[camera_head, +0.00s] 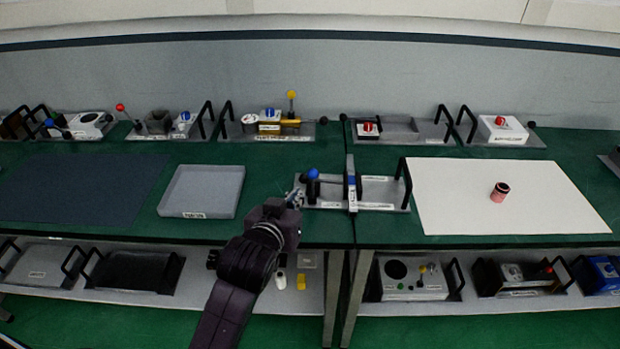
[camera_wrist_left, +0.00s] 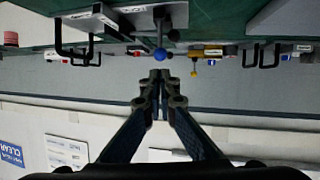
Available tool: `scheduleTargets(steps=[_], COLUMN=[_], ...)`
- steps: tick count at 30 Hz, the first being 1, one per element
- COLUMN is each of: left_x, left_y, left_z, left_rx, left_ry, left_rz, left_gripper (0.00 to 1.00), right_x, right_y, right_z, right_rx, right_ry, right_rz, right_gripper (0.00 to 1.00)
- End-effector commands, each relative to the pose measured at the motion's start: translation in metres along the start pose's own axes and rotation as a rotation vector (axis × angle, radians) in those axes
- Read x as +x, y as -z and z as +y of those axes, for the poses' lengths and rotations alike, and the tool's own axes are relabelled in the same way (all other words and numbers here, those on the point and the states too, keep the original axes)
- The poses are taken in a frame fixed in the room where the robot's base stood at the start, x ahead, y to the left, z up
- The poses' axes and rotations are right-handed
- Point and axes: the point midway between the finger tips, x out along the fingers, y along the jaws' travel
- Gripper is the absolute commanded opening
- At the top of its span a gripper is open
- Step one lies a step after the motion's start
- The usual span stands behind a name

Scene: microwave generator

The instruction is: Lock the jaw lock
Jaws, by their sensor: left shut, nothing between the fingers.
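A fixture with a grey base plate (camera_head: 378,198) stands at the front middle of the green bench. It has an upright plate-like jaw (camera_head: 351,190), black handles and a lever with a blue ball knob (camera_head: 313,173) at its left end. My left gripper (camera_head: 295,197) is shut and empty, close to the left end of this fixture. In the left wrist view, which looks upside down, the left fingertips (camera_wrist_left: 160,76) are together just short of the blue knob (camera_wrist_left: 160,55). Whether they touch it I cannot tell. My right gripper is not in view.
A grey tray (camera_head: 202,188) lies left of the fixture, and a white mat (camera_head: 560,205) with a red can (camera_head: 500,191) lies right. Several handled fixtures line the back, including one with a yellow ball lever (camera_head: 291,94). A lower shelf (camera_head: 215,292) holds more items.

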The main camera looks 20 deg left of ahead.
Motion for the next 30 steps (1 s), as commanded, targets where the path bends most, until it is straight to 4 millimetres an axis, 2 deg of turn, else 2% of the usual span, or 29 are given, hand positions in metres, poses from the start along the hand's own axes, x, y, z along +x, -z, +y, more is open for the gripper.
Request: scheduleTargets(steps=[6, 18, 24, 30], left_x=[0.035, 0.092, 0.110, 0.117], left_y=[0.002, 0.002, 0.001, 0.000], left_z=[0.000, 0.000, 0.000, 0.000], left_rx=[0.001, 0.001, 0.002, 0.002], left_ry=[0.000, 0.000, 0.000, 0.000], left_rz=[-0.001, -0.001, -0.001, 0.000], left_gripper=[0.00, 0.00, 0.00, 0.00], right_x=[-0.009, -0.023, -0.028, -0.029], right_y=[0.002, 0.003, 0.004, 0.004], right_z=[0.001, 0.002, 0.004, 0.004], right_rx=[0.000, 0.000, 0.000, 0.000], right_ry=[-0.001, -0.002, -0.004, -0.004], right_rz=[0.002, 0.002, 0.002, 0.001], right_gripper=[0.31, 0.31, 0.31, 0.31])
